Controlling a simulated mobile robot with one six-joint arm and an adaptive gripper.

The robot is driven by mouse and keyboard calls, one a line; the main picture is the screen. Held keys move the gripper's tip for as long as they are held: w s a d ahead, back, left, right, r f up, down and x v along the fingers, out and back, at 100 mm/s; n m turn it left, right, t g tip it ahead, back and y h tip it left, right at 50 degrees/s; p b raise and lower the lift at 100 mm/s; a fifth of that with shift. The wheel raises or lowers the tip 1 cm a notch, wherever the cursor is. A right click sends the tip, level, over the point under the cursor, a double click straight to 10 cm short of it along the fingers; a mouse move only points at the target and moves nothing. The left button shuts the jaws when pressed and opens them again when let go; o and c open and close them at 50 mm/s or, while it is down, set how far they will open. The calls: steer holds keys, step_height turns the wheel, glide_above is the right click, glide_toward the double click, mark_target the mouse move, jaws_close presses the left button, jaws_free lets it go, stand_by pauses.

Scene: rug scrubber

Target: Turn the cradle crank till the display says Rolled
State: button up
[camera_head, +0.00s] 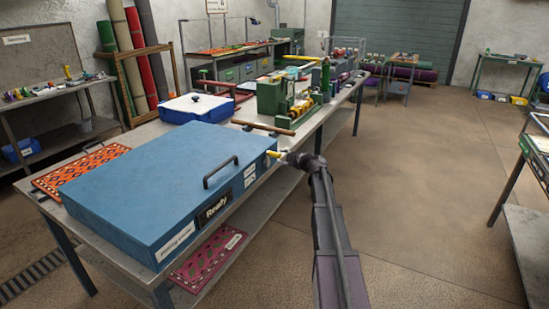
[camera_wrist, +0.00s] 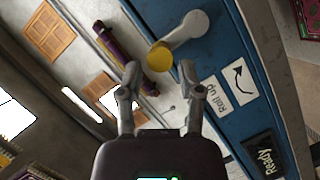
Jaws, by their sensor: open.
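The cradle is a large blue box (camera_head: 150,175) on the long bench, with a black handle on its lid. Its display (camera_head: 213,208) reads "Ready", and it also shows in the wrist view (camera_wrist: 264,157). The grey crank (camera_wrist: 188,27) sits on the blue side wall beside a "Roll up" label with a curved arrow. Its yellow knob (camera_wrist: 159,56) is just ahead of my gripper (camera_wrist: 159,78), roughly in line with the gap between the fingertips. My gripper is open. In the head view my gripper (camera_head: 287,157) is at the box's far right corner; whether it touches the knob is unclear.
An orange patterned rug (camera_head: 85,168) shows at the box's left, and a magenta rug (camera_head: 206,258) lies on the shelf below. A blue-and-white tub (camera_head: 197,107) and a green machine (camera_head: 275,98) stand farther along the bench.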

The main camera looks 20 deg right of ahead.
mark_target(274, 154)
steer(key=shift+b+x, duration=0.45)
steer(key=shift+x, duration=2.2)
jaws_close()
